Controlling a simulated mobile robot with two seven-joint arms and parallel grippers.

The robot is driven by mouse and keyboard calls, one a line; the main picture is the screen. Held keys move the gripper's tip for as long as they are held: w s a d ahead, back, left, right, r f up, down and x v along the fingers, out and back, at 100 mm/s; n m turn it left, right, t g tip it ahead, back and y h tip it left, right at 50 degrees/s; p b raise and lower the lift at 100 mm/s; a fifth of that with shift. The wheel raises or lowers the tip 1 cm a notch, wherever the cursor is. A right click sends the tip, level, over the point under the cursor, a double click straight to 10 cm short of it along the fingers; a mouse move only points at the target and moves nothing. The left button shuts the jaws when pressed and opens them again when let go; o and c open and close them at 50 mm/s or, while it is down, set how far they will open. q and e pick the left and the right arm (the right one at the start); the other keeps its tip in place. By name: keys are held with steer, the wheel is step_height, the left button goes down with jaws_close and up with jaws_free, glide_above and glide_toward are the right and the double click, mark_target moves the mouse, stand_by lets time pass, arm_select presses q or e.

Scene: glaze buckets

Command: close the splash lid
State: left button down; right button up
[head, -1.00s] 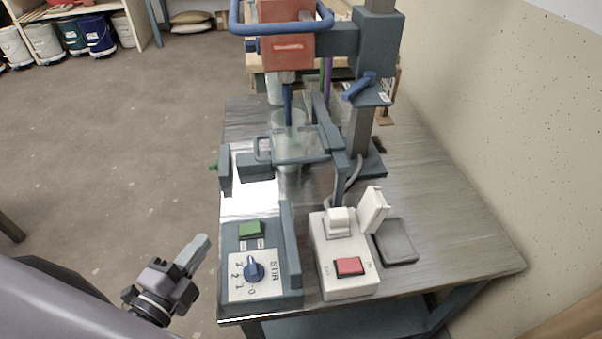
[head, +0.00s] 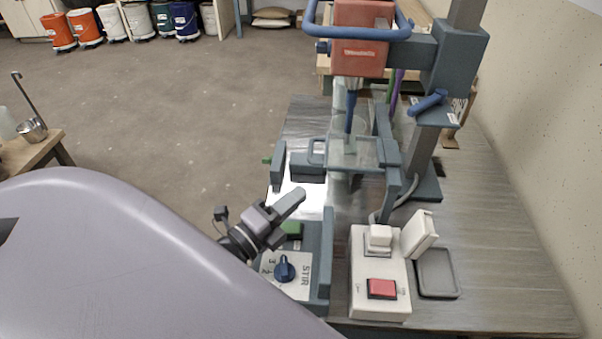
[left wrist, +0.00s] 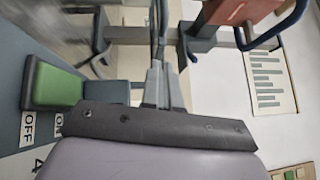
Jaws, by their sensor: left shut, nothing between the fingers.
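The splash lid (head: 352,152) is a clear panel with a grey-blue loop handle on its left side. It sits in front of the mixer's blue shaft, below the red mixer head (head: 361,38). I cannot tell exactly how far it is tilted. My left gripper (head: 300,194) is shut and empty, above the stir control box, to the left of and nearer than the lid handle, apart from it. Its fingers also show in the left wrist view (left wrist: 163,78), close to the green button. My right gripper is not in view.
The stir box has a blue dial (head: 284,269) and a green button (left wrist: 57,87). A white switch box (head: 380,268) with a red button and a raised flap stands to the right, beside a grey tray (head: 437,273). A column (head: 447,75) rises behind. Buckets (head: 137,21) stand far left.

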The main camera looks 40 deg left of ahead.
arm_select(q)
steer(key=w, duration=0.1)
steer(key=w+a, duration=0.1)
steer(key=w, duration=0.1)
steer(key=w+a+r, duration=0.1)
steer(key=w, duration=0.1)
steer(key=shift+p, duration=0.35)
steer(key=shift+w+a, duration=0.1)
steer(key=shift+w, duration=0.05)
steer(key=w+a+b, duration=0.3)
steer(key=w+a, duration=0.4)
steer(key=w, duration=0.4)
steer(key=shift+r+b, duration=0.2)
steer(key=shift+b, duration=0.15)
steer(key=shift+a, duration=0.1)
